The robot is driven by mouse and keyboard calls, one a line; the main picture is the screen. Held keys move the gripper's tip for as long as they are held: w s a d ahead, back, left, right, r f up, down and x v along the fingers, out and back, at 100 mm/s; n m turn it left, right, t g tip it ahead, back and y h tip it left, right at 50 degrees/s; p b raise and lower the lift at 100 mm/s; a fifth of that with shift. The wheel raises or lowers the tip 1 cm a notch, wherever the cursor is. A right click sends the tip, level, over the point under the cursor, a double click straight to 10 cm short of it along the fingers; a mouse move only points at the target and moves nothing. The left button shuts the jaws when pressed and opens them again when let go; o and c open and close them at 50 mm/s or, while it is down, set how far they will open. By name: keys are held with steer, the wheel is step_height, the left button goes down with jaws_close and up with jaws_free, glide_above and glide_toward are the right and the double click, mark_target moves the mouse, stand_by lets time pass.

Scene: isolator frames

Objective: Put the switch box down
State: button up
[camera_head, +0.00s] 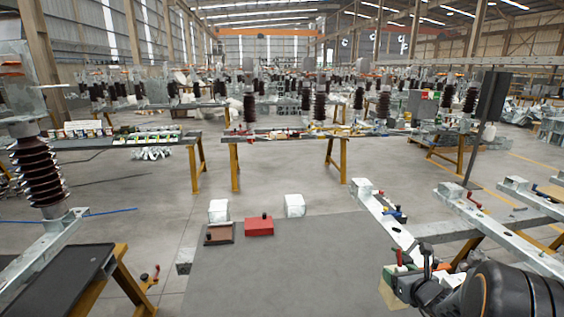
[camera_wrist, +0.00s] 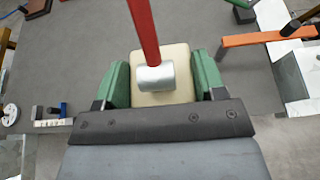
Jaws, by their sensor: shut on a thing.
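The switch box (camera_wrist: 182,58) is a cream block with a red lever and a silver cylinder on top. In the wrist view it sits between the green fingers of my gripper (camera_wrist: 163,84), which is shut on it. In the head view my gripper (camera_head: 402,272) is at the lower right, with the cream box (camera_head: 392,293) partly hidden behind it. The box is by the right edge of the grey table top (camera_head: 290,275); I cannot tell whether it touches the surface.
A red box (camera_head: 259,227), a brown box (camera_head: 219,238) and two white blocks (camera_head: 218,208) (camera_head: 294,204) stand along the table's far edge. Metal beams (camera_head: 480,220) with levers lie to the right. The table's middle is clear. An orange bar (camera_wrist: 262,38) shows in the wrist view.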

steer(key=w+a+f+n+y, duration=0.1)
steer(key=a, duration=0.8)
steer(key=w+a+f+n+y, duration=0.1)
steer(key=a, duration=0.7)
steer(key=shift+w+a+y, duration=0.3)
steer(key=shift+w+a, duration=0.05)
steer(key=shift+a, duration=0.05)
steer(key=shift+n, duration=0.3)
